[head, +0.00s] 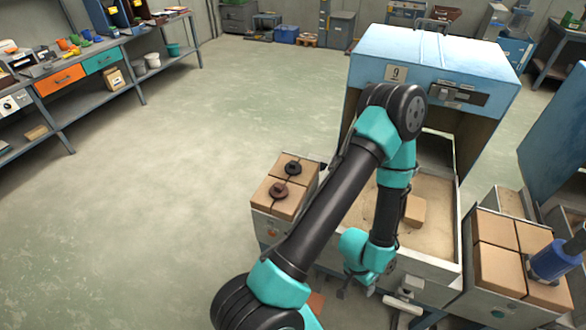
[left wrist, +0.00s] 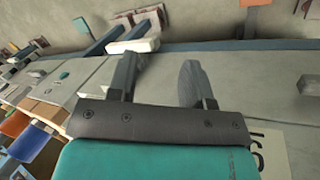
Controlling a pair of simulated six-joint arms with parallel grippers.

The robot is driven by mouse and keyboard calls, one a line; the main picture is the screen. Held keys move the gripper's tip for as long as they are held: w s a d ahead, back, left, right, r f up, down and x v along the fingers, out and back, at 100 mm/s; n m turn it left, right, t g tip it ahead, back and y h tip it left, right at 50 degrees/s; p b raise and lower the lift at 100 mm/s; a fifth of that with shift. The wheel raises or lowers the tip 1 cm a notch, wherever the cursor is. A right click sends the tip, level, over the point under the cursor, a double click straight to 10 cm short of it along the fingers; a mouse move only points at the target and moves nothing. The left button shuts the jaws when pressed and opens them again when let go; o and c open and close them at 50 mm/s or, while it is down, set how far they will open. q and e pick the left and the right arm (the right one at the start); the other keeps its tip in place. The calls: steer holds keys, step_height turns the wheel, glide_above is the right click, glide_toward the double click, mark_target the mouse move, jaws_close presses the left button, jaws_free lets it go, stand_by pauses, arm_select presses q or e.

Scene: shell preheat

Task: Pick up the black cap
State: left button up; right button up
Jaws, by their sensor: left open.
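The black cap (head: 292,167) is a small dark round piece with a raised knob. It sits on the rear part of the tan block top of the left box (head: 265,228) in the head view. A similar reddish-brown cap (head: 279,191) sits just in front of it. My left gripper (head: 357,287) hangs low in front of the sand tray, to the right of and nearer than the caps, touching neither. In the left wrist view its two fingers (left wrist: 160,80) stand apart with nothing between them. I cannot make out the black cap in that view. My right gripper does not show.
A blue cabinet marked 9 (head: 440,55) stands open behind a sand tray (head: 352,215) holding a tan block (head: 414,210). Another box with tan blocks (head: 497,268) and a blue cylinder (head: 556,258) are at right. The floor (head: 190,150) at left is clear.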

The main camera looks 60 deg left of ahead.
arm_select(q)
steer(key=o, duration=1)
